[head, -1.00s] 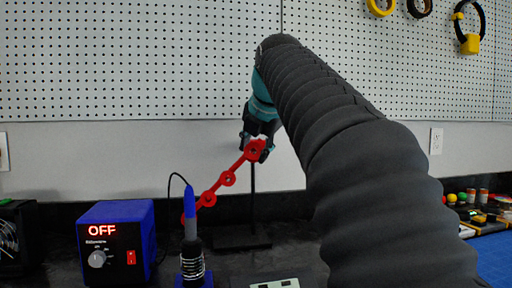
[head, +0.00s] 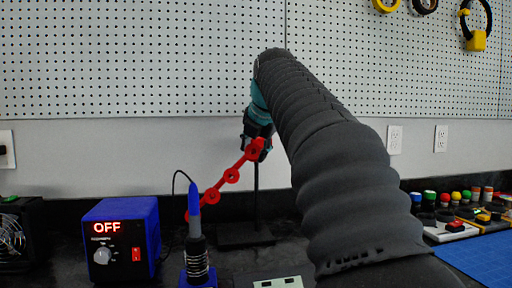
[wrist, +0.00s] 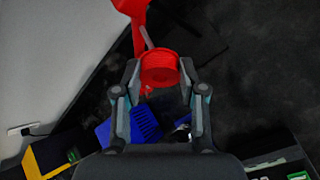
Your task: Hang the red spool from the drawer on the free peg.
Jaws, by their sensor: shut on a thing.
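My gripper (wrist: 159,72) is shut on the red spool (wrist: 160,66), which sits between its two fingertips in the wrist view. A thin grey rod (wrist: 148,38) runs from a red piece (wrist: 133,14) down to the far edge of the spool; I cannot tell whether it enters the spool. In the head view my gripper (head: 257,140) is at the upper end of a slanted red bar (head: 222,182) with several round knobs, by a dark post (head: 255,190). There the spool cannot be told apart from the bar's end. The drawer cannot be made out.
A blue soldering station (head: 121,240) reading OFF and an upright blue-handled iron (head: 194,235) stand at the front left. Small parts and a blue mat (head: 480,258) lie at the right. A pegboard (head: 140,60) covers the wall. My arm hides the middle right.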

